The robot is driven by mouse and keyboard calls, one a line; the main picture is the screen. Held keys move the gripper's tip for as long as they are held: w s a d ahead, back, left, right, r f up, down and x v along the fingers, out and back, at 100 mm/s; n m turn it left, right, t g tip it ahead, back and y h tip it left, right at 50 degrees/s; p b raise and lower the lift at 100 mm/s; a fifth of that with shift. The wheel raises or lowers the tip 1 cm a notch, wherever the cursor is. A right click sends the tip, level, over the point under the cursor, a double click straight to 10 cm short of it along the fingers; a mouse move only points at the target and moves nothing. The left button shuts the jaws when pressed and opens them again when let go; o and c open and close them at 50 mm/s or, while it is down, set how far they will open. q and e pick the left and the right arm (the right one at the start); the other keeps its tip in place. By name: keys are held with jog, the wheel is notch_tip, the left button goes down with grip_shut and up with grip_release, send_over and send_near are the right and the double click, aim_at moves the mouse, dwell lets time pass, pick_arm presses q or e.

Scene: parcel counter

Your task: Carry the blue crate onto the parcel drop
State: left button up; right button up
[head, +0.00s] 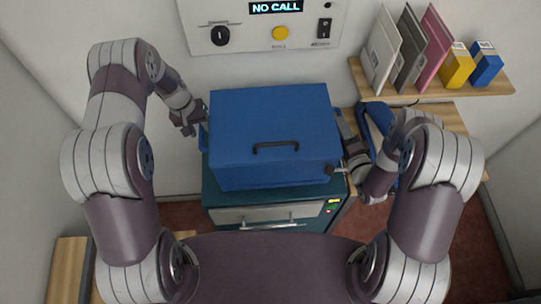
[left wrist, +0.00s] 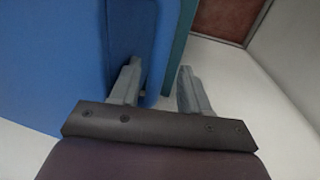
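The blue crate (head: 270,120), a closed box with a black handle, is in the middle of the head view, over a teal cabinet (head: 217,199). Whether it touches the cabinet top is hidden. My left gripper (head: 190,124) is at the crate's left side. In the left wrist view, its fingers (left wrist: 160,88) stand apart with a blue side piece of the crate (left wrist: 157,45) between them and a gap at the right finger. My right gripper (head: 343,165) is against or close beside the crate's right side; its fingers are mostly hidden. I cannot tell which thing is the parcel drop.
A wall panel (head: 262,28) reading "NO CALL" has a knob, yellow button and switch. A wooden shelf (head: 430,92) at the right holds folders and yellow and blue boxes. Another blue object (head: 374,117) lies behind my right arm. A wooden surface (head: 66,262) is at lower left.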

pick_arm(q)
jog(key=shift+r, duration=0.1)
pick_arm(e)
jog(key=shift+r, duration=0.1)
jog(key=shift+s, duration=0.15)
jog(key=shift+s+d, duration=0.2)
jog(key=shift+s, duration=0.15)
pick_arm(q)
notch_tip(320, 180, up, 12)
jog(key=a, duration=0.2)
jog(key=shift+s+a, duration=0.15)
pick_arm(e)
jog(key=v, duration=1.1)
jog(key=shift+s, duration=0.1)
